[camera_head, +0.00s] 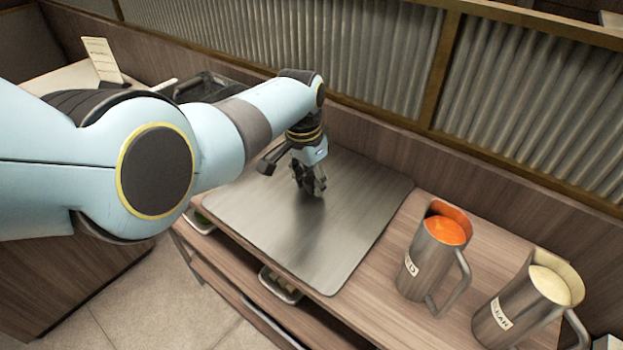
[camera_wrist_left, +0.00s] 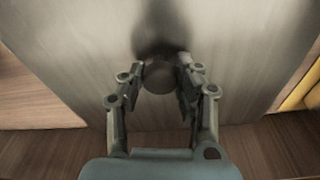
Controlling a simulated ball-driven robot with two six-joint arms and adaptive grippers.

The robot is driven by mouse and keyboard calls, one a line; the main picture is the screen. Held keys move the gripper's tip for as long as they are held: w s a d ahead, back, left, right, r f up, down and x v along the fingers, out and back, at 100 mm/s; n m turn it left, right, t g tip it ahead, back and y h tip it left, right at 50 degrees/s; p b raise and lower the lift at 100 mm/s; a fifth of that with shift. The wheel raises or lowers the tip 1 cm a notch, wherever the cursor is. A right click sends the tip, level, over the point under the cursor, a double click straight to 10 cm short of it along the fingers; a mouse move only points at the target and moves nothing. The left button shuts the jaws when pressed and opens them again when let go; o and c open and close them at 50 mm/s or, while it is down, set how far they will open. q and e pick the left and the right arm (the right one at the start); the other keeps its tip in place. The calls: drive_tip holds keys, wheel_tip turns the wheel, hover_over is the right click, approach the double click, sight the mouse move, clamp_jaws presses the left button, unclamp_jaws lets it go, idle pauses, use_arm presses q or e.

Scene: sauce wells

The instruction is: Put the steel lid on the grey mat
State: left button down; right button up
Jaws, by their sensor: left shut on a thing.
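The steel lid (camera_head: 345,235) is a flat brushed-metal plate with rounded corners, lying over the middle of the wooden counter. My left gripper (camera_head: 312,190) points down at the lid near its centre. In the left wrist view the gripper (camera_wrist_left: 160,82) has its fingers shut on a round dark knob (camera_wrist_left: 159,77) on the lid (camera_wrist_left: 85,50). The grey mat cannot be made out in either view. My right gripper is in neither view.
Two steel pitchers stand to the right of the lid, one with orange sauce (camera_head: 430,262) and one with cream sauce (camera_head: 520,310). A corrugated metal partition (camera_head: 380,60) rises behind the counter. Small trays (camera_head: 281,286) with food show below the lid's front edge.

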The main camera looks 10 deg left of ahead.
use_arm(q)
drive_tip(key=shift+f, duration=0.2)
drive_tip(key=shift+c, duration=0.3)
unclamp_jaws()
idle(0.4)
idle(0.4)
wheel_tip(320, 180, up, 6)
drive_tip(key=p, duration=0.6)
drive_tip(key=shift+r, duration=2.45)
